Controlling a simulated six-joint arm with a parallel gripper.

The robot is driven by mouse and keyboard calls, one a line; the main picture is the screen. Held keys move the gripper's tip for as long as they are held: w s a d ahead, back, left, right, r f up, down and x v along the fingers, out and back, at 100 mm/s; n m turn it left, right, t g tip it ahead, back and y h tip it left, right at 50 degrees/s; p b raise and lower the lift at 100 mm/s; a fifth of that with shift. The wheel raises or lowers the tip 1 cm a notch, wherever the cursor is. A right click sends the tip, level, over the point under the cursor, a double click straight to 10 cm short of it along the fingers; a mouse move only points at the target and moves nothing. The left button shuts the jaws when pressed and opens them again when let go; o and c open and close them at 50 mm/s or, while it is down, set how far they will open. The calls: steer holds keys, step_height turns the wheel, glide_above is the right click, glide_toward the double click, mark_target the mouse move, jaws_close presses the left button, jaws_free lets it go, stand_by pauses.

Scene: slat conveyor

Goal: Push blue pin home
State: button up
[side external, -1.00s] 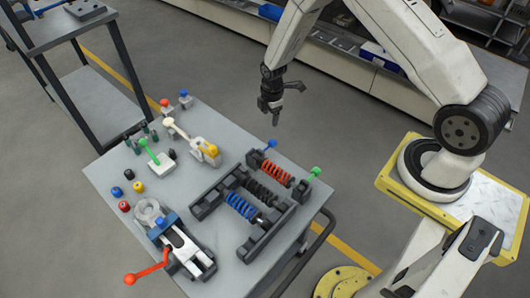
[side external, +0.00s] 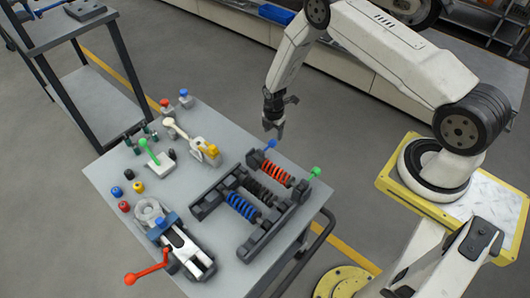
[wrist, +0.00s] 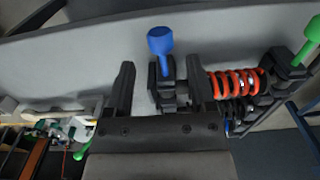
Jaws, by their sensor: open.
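The blue pin (side external: 271,144) stands tilted with its round head up in a black block (side external: 256,158) at the back end of the spring fixture. In the wrist view the blue pin (wrist: 160,42) shows a length of its shaft between its head and the block. My gripper (side external: 273,133) is open and empty, pointing down just above and behind the pin in the side view. In the wrist view its two fingers (wrist: 160,85) spread on either side of the block, with the pin head beyond their tips.
The fixture holds a red spring (side external: 277,173), a black spring and a blue spring (side external: 242,207). A green-headed pin (side external: 315,172) stands at its right corner. A white toggle clamp (side external: 205,150) with a yellow part stands left of the fixture. A vise (side external: 186,250) with a red handle lies in front.

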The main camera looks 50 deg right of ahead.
mark_target(264, 150)
steer(key=shift+f, duration=3)
steer(key=shift+c, duration=0.2)
jaws_close()
steer(key=shift+a, duration=2.4)
steer(key=shift+o, duration=0.2)
jaws_free()
